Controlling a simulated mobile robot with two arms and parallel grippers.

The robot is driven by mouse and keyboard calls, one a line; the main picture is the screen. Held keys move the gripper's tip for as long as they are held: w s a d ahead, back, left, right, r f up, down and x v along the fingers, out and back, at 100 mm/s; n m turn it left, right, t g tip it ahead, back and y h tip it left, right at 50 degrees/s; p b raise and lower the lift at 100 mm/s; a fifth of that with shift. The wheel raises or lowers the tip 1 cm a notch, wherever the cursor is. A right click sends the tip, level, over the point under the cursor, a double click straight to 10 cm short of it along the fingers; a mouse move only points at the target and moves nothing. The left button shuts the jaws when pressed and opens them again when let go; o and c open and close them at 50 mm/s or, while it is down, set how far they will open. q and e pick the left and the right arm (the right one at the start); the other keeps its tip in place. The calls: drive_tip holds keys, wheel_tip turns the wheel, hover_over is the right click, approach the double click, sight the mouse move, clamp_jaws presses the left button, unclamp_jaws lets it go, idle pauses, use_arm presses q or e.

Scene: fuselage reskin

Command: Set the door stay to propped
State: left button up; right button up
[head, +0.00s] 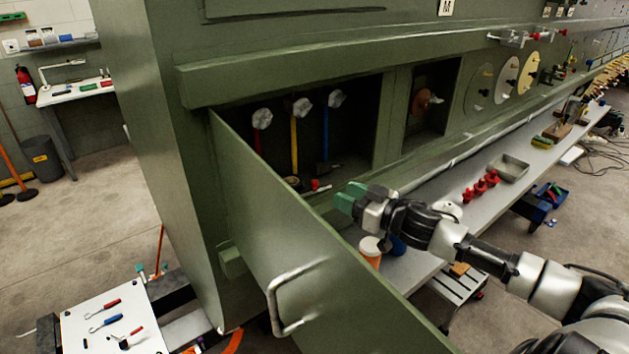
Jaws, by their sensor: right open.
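A green door (290,235) stands swung out from the left side of an open bay (350,125) in the green fuselage wall. A metal pull handle (292,298) is on its near face. I cannot pick out the door stay for certain; the door hides the lower left of the opening. My right gripper (350,197) has green fingertips and is in front of the bay's lower right, beyond the door's top edge. It is open, and I see nothing between its fingers. My left gripper is not in view.
Red, yellow and blue rods with pale knobs (301,107) hang inside the bay, with loose tools on its floor. A long shelf (430,225) runs along the wall, holding an orange cup (371,251), red pieces (480,186) and a metal tray (508,168). A tool board (85,330) is at lower left.

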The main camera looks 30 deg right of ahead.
sight(315, 181)
drive_tip(key=p+x, duration=0.3)
drive_tip(key=x, duration=0.5)
drive_tip(key=shift+r, duration=0.1)
drive_tip(key=shift+x, duration=0.75)
clamp_jaws()
